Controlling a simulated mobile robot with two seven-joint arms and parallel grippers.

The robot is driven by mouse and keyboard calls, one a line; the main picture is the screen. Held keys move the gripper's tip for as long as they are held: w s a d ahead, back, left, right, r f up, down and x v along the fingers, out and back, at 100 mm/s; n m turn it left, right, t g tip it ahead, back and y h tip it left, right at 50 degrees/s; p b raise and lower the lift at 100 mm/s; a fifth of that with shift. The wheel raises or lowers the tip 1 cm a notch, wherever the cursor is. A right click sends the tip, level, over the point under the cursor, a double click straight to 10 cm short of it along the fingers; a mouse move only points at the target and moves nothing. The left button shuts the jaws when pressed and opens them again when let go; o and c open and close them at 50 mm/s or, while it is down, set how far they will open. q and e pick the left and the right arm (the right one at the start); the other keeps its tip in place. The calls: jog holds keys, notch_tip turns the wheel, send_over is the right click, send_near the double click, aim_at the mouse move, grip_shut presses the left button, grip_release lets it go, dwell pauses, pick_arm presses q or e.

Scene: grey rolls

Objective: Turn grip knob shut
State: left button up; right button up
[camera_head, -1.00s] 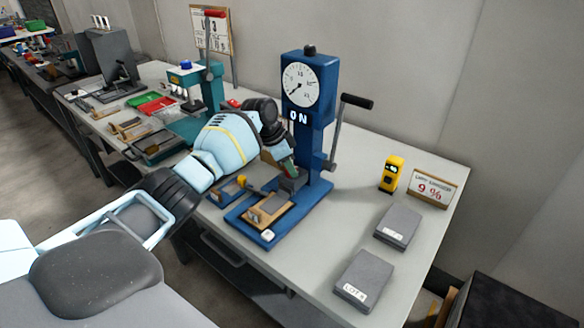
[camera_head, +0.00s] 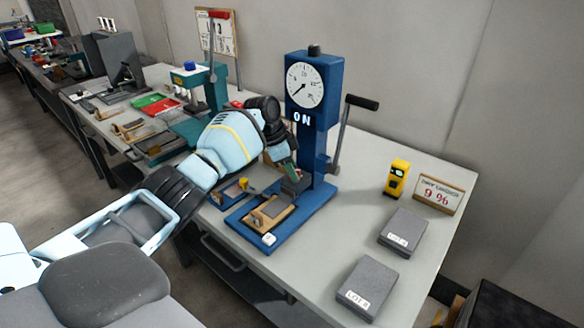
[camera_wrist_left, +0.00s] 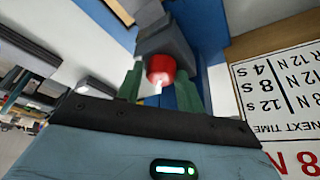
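The blue test stand (camera_head: 313,88) stands on the grey bench with a round dial (camera_head: 304,84), a display that looks like "0 N" and a black-handled lever (camera_head: 362,102). My left gripper (camera_head: 291,171) is at its front, low on the column, by a dark grey clamp block (camera_head: 295,185). In the left wrist view, a red knob (camera_wrist_left: 160,68) sticks out of a grey block (camera_wrist_left: 165,40). The green fingers of my left gripper (camera_wrist_left: 160,85) stand apart, one on each side of the knob, with a slight gap seeming to show. Contact is hard to judge. My right gripper is not in view.
A wooden-edged plate (camera_head: 270,213) lies on the stand's blue base. Two grey blocks (camera_head: 402,232), a yellow device (camera_head: 396,178) and a "9 %" sign (camera_head: 438,194) are to the right. A teal press (camera_head: 200,95) is to the left. A printed board (camera_wrist_left: 275,85) is close to the left gripper.

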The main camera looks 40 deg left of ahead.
pick_arm(q)
jog(key=o, duration=0.3)
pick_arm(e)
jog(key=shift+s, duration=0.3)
pick_arm(q)
jog(key=shift+r, duration=0.15)
jog(key=v, duration=0.7)
jog(key=shift+r+p, duration=0.25)
jog(key=shift+p, duration=0.05)
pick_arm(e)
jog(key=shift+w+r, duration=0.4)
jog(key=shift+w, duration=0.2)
pick_arm(q)
jog(key=shift+a, duration=0.15)
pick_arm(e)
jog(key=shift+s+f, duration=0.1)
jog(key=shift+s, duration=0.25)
